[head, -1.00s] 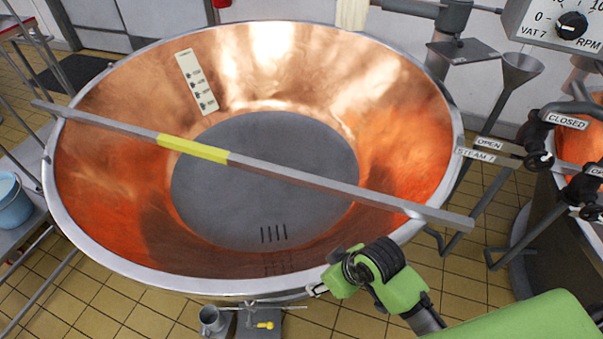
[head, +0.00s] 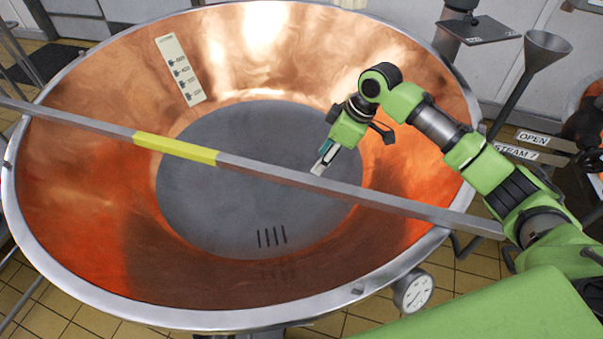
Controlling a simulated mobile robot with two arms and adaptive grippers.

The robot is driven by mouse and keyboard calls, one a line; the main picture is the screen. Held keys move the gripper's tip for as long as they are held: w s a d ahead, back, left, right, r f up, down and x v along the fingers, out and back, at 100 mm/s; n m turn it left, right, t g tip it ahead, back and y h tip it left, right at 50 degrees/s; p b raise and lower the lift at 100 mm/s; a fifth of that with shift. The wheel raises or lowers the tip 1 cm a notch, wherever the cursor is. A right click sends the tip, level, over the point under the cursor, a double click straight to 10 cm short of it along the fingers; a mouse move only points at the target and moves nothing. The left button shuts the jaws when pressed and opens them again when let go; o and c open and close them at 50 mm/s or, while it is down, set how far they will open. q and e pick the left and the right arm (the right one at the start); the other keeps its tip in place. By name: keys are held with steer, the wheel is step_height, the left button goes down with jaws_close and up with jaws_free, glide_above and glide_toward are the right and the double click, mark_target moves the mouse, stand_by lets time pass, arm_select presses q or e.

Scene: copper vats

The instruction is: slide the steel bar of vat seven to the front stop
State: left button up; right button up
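The steel bar (head: 275,174), with a yellow band (head: 176,148), lies across the copper vat (head: 70,209) from the left rim to the right rim. Small dark pegs stick out of the vat's rim, one at the left (head: 7,163) and one at the front right (head: 357,291). My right gripper (head: 319,168) reaches over the vat from the right, fingers pointing down, at the far edge of the bar right of the yellow band. Whether it touches the bar is unclear, and the finger gap is too small to judge. My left gripper is out of view.
A dial gauge (head: 413,290) sticks out at the vat's front right. A funnel (head: 547,47) and steam valve pipework stand at the right. A graduated plate (head: 180,69) is on the vat's inner wall. The bar's front side is clear.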

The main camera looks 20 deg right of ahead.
mark_target(305, 178)
steer(key=x, duration=0.3)
steer(key=shift+w+f+p, duration=0.15)
steer(key=shift+w+p, duration=0.2)
steer(key=shift+w, duration=0.05)
steer(key=x, duration=0.9)
steer(key=shift+p, duration=0.3)
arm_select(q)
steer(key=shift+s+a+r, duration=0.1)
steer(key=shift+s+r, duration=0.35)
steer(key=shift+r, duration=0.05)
arm_select(e)
steer(key=shift+f, duration=0.1)
jaws_close()
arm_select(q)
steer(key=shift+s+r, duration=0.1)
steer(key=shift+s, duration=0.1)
